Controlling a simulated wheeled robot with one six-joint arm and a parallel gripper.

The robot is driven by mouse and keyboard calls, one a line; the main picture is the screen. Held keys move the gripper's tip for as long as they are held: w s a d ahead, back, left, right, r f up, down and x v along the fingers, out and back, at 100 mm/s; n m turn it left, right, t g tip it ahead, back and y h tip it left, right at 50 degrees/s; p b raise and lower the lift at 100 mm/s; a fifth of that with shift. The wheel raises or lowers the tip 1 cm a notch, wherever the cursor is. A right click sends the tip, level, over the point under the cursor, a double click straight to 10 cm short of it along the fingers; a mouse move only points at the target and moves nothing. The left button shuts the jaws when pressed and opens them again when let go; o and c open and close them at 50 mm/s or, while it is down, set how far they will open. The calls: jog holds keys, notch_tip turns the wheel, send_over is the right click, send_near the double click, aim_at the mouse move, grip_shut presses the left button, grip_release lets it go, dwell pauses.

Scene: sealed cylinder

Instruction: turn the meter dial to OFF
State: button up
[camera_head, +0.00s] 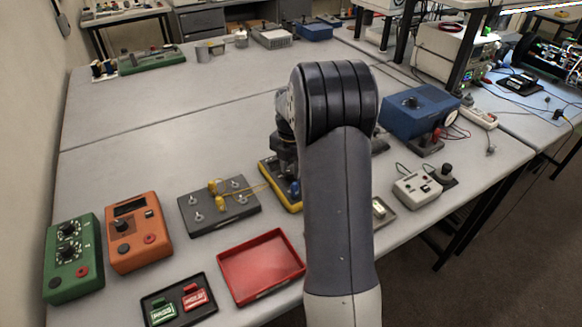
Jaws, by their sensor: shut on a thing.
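The yellow-edged dark meter (268,177) lies flat on the bench in the middle, partly hidden by my arm. A yellow lead runs to it from the left, and a blue part (295,188) shows on its face. My gripper (286,172) points down over the meter, mostly behind my arm. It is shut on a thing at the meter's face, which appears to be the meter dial. The dial itself, its markings and the fingertips are hidden, so the dial's setting cannot be read.
Left of the meter stand a grey terminal board (240,208) with yellow clips, an orange box (138,240) and a green box (72,262). A red tray (262,262) and a black tag tray (180,305) lie in front. A blue instrument (415,112) stands right.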

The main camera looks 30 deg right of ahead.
aim_at(291, 171)
jog(key=o, duration=1)
jog(key=shift+c, duration=0.2)
notch_tip(291, 171, up, 11)
jog(key=shift+b, duration=0.4)
jog(key=shift+f, duration=0.15)
notch_tip(291, 171, down, 11)
jog(key=shift+r+p, duration=0.1)
jog(key=shift+p, duration=0.35)
jog(key=shift+m, duration=0.3)
jog(key=shift+r, duration=0.15)
